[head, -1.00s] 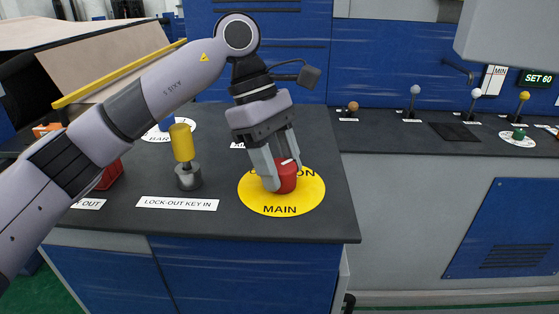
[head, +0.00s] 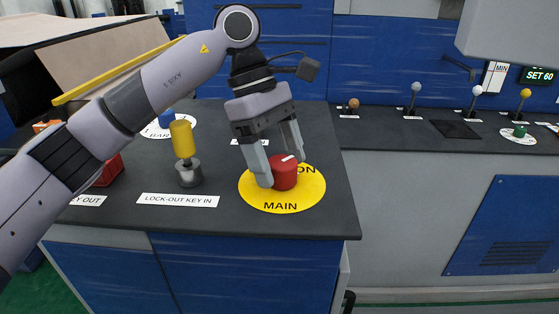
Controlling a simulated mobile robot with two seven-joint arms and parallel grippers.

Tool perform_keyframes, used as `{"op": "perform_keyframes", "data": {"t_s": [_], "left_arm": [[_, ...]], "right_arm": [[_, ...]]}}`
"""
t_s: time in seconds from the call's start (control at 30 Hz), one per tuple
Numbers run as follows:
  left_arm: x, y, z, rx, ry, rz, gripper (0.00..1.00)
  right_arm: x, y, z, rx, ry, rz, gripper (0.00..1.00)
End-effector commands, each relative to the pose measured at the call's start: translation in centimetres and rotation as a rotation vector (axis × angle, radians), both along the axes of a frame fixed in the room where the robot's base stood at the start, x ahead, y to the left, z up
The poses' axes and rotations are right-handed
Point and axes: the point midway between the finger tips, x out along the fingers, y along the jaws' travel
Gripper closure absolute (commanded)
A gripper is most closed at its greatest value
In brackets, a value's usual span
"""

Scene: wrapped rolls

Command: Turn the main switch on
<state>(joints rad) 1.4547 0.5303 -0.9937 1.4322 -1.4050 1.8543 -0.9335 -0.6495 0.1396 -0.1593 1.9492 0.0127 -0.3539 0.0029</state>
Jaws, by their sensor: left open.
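The main switch (head: 284,175) is a red knob with a white pointer mark on top. It stands on a round yellow plate (head: 281,204) labelled MAIN at the front and ON at the upper right. The white mark points to the upper right, toward the ON lettering. My left gripper (head: 282,170) is open around the knob, one finger at its left side and the other behind it at the right. Whether the fingers touch the knob cannot be told. My right gripper is not in view.
A yellow-handled key (head: 183,140) stands in a grey lock left of the plate, behind the LOCK-OUT KEY IN label (head: 178,200). A blue knob (head: 166,119) and a red block (head: 109,172) are further left. Several ball-topped levers line the back right counter. The counter right of the plate is clear.

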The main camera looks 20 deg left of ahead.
Motion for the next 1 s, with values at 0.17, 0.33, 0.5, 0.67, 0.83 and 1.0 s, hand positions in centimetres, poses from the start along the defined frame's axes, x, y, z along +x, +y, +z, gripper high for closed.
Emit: {"op": "perform_keyframes", "data": {"t_s": [0.17, 0.33, 0.5, 0.67, 0.83, 1.0], "left_arm": [[0.4, 1.0, 2.7, -0.001, -0.003, 0.000, 0.24], [0.7, 1.9, 5.0, 0.000, 0.000, 0.000, 0.24], [0.8, 2.3, 5.8, 0.001, 0.001, -0.002, 0.24], [0.8, 2.3, 5.9, 0.002, 0.002, -0.003, 0.24], [0.8, 2.3, 5.9, 0.002, 0.002, -0.002, 0.24], [0.8, 2.3, 5.9, 0.002, 0.002, -0.002, 0.24]], "right_arm": [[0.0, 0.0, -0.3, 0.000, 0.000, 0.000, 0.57], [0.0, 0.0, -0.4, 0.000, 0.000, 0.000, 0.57], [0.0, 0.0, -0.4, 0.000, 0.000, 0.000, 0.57], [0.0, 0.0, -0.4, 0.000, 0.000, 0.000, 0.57], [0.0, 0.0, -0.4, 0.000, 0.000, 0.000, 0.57], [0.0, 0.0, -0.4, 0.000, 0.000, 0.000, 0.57]]}}
